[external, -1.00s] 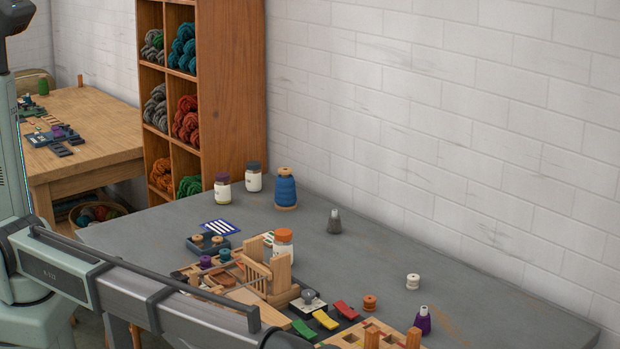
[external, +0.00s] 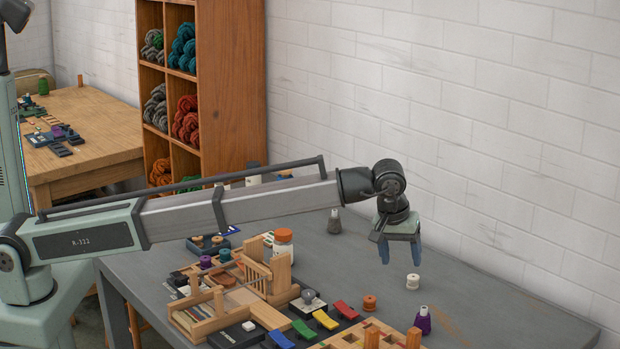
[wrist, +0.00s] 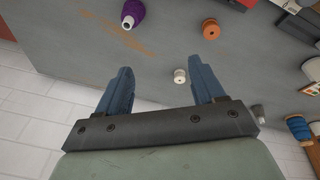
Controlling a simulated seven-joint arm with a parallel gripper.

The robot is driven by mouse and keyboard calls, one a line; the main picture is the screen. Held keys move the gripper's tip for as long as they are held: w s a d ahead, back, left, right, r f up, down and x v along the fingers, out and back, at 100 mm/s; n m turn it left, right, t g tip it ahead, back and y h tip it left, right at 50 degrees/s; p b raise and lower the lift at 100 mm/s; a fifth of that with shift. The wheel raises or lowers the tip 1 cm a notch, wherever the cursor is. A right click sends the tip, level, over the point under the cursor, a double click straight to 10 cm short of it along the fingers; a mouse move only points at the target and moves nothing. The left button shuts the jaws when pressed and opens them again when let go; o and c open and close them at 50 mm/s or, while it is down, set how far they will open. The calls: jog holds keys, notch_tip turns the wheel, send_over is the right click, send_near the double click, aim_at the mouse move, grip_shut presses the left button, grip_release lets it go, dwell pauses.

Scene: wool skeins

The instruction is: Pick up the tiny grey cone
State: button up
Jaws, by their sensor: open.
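The tiny grey cone (external: 334,222) stands upright on the grey table near the wall, left of my gripper in the external view. In the wrist view the grey cone (wrist: 258,111) is small, at the right, beyond the right finger. My gripper (external: 399,256) is open and points down, in the air above the table, with nothing between its blue fingers. Its fingers also show in the wrist view (wrist: 166,76).
A white spool (external: 413,281) stands below my gripper, with a purple cone (external: 422,320) and an orange spool (external: 369,303) nearby. Wooden trays and coloured blocks crowd the front. A white-labelled jar (external: 283,242) stands left. The table along the wall is mostly clear.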

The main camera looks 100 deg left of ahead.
jog(key=s+a+f+n+y, duration=0.1)
jog(key=s+a, duration=0.2)
jog(key=a, duration=0.9)
jog(key=s+a, duration=0.3)
jog(key=a, duration=0.9)
jog(key=n+g+y, duration=0.1)
jog(key=g+y, duration=0.1)
send_near(335, 210)
jog(key=x, duration=1.2)
jog(key=shift+c, duration=0.2)
jog(key=c, duration=1.1)
